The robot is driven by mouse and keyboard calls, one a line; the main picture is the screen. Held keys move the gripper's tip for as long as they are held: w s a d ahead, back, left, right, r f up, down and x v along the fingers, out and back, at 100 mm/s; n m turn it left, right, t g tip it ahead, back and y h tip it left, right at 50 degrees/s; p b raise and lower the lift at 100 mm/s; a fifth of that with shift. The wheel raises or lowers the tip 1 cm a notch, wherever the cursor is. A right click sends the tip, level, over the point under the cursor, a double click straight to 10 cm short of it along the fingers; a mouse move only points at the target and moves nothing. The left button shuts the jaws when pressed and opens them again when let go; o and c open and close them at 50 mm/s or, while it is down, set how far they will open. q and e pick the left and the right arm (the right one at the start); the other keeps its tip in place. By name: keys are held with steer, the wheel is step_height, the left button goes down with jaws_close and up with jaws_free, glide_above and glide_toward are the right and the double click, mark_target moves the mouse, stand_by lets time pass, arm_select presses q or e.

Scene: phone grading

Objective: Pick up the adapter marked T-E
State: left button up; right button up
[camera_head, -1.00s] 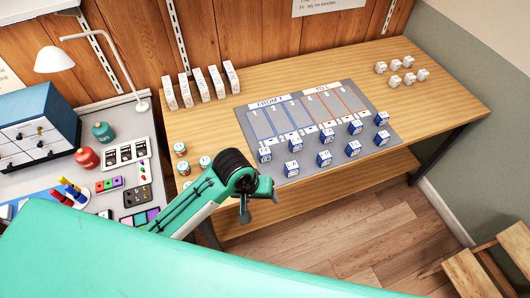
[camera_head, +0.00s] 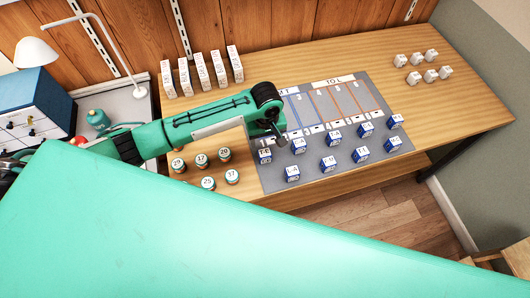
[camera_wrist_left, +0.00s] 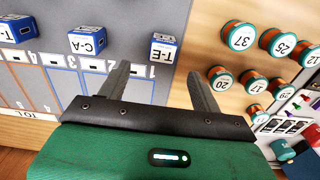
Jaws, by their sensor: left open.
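The adapter marked T-E is a small blue-and-white cube (camera_wrist_left: 163,47) in the left wrist view; it sits on the grey mat (camera_wrist_left: 62,18). In the head view it appears to be the leftmost cube (camera_head: 264,156), close by my left gripper (camera_head: 279,138). In the wrist view the left gripper (camera_wrist_left: 157,73) is open and empty. Its two fingers point toward the T-E cube, which lies just past the fingertips, between their lines. The cube marked C-A (camera_wrist_left: 86,40) sits to its left in that view. My right gripper is not in view.
Several more blue-and-white cubes (camera_head: 329,164) stand in rows on the mat. Numbered green-and-orange jars (camera_head: 207,183) stand left of it. White boxes (camera_head: 202,70) stand upright at the back. Small white cubes (camera_head: 430,76) sit at the right, with bare wood between.

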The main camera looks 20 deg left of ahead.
mark_target(265, 153)
arm_select(q)
steer(key=f, duration=0.3)
steer(key=shift+w, duration=0.25)
steer(key=shift+f+p, duration=0.35)
steer(key=shift+f, duration=0.1)
steer(key=shift+s+a+f+p, duration=0.1)
steer(key=shift+s+f+p, duration=0.15)
steer(key=shift+f+p, duration=0.2)
steer(key=shift+s+a+f+p, duration=0.1)
steer(key=shift+s+f+p, duration=0.15)
steer(key=shift+f, duration=0.3)
step_height(265, 153, down, 3)
steer(key=shift+r, duration=0.1)
steer(key=c, duration=1.1)
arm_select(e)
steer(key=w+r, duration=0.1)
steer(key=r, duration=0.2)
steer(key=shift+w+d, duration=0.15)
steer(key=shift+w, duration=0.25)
